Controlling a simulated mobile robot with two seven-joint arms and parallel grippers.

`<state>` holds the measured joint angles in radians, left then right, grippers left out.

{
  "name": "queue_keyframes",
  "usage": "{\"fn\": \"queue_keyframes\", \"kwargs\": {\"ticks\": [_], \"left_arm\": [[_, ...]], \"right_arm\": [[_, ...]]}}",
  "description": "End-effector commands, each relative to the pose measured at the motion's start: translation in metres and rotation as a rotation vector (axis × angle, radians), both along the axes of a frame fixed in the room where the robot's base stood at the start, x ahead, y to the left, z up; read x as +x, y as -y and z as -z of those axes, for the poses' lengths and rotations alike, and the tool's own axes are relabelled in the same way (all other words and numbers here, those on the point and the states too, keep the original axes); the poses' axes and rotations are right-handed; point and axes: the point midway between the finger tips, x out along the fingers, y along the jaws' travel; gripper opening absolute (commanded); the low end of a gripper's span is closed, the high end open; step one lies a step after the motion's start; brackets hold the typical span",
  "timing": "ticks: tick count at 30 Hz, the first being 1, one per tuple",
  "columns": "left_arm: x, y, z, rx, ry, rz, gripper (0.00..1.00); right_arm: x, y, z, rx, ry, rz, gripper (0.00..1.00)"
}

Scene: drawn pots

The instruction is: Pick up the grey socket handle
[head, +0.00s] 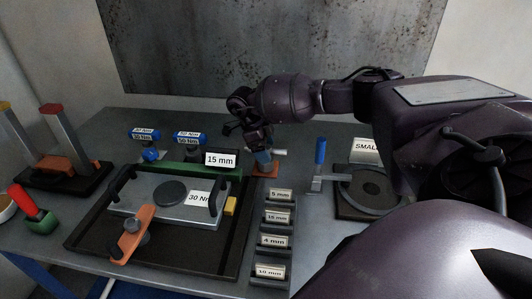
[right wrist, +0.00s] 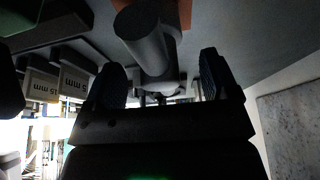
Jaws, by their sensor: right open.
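The grey socket handle (right wrist: 146,42) shows in the right wrist view as a thick grey cylinder with its round end towards the camera. In the head view only a light grey end (head: 280,152) shows beside my fingers, above an orange base (head: 266,171). My right gripper (head: 263,156) points down at it from behind. In the right wrist view my right gripper (right wrist: 162,78) is open, with one dark blue finger on each side of the cylinder. I cannot tell whether they touch it. The handle's far part is hidden. My left gripper is not in view.
A row of labelled sockets (head: 274,243) stands in front of the orange base. A blue-handled tool (head: 319,165) stands to the right, near a dark round fixture (head: 370,190). A tray with a grey plate (head: 150,199) fills the left. Blue-topped tools (head: 187,138) stand behind it.

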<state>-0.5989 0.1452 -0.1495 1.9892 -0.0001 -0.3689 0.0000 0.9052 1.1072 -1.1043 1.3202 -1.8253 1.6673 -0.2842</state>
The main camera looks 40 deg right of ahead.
Motion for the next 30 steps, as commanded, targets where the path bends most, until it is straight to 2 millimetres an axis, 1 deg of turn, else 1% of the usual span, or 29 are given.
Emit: {"fn": "queue_keyframes", "kwargs": {"ticks": [1,3,5,12,25,26,30], "left_arm": [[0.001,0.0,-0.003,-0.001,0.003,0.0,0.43],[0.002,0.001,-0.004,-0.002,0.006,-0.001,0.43],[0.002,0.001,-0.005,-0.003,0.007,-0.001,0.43],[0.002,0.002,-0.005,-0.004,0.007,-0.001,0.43],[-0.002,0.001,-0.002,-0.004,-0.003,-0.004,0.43],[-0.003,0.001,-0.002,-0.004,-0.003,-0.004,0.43],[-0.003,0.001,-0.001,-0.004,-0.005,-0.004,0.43]], "right_arm": [[-0.003,0.002,0.007,0.001,-0.002,0.002,0.8],[-0.005,0.004,0.015,0.001,-0.002,0.001,0.8],[-0.007,0.005,0.019,0.001,-0.002,0.001,0.8],[-0.007,0.006,0.022,0.0,0.0,0.001,0.8],[-0.007,0.006,0.021,0.0,0.0,0.001,0.14],[-0.007,0.006,0.02,0.0,0.001,0.001,0.11],[-0.007,0.006,0.02,0.0,0.001,0.001,0.11]]}}
